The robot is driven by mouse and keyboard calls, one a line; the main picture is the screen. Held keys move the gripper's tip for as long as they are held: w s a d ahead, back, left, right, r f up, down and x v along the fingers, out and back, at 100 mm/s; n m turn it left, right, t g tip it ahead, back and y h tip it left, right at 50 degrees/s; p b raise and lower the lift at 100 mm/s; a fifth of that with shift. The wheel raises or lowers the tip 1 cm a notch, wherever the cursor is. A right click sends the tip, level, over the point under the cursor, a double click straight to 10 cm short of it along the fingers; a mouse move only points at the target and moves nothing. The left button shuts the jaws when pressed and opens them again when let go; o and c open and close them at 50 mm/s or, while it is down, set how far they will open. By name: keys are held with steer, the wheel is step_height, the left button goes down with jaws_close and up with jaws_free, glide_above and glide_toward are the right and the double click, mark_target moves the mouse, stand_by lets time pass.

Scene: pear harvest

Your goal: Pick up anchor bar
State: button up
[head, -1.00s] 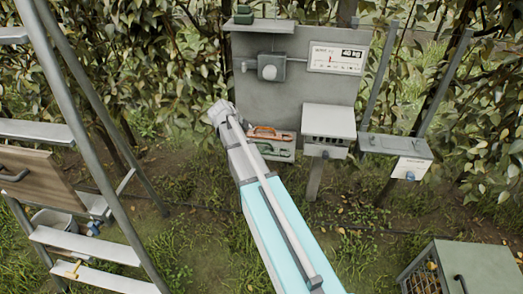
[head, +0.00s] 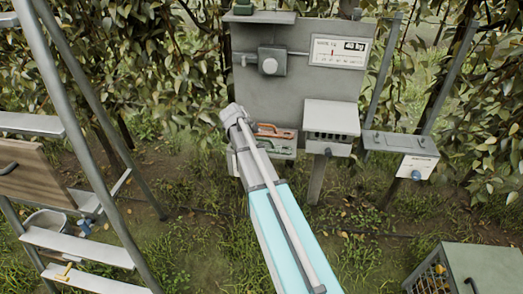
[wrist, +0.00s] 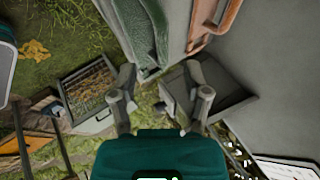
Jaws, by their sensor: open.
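No part is marked as the anchor bar, so I cannot tell which it is. An orange, handle-like piece (head: 275,130) and a green one (head: 282,145) sit side by side in a pale holder low on the grey panel. In the wrist view, the long green piece (wrist: 147,30) and the orange piece (wrist: 214,22) run in from the top edge. My gripper (wrist: 163,103) is open, its two fingers spread below the green piece's lower end. No piece is seen between the fingers. In the head view, my arm hides the fingers and the holder's left side.
The grey panel (head: 300,85) carries a dial box and a weight display. A grey box (head: 332,117) stands right of the holder, and another (head: 400,143) farther right. A ladder (head: 75,130) stands at left, a crate (head: 465,270) at lower right. Foliage lies behind.

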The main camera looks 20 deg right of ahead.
mark_target(261, 140)
steer(key=shift+d+f, duration=0.15)
stand_by(0.3)
steer(key=shift+b+x, duration=2)
steer(key=shift+x, duration=0.5)
steer(key=shift+w, duration=0.15)
steer(key=shift+c, duration=0.2)
jaws_close()
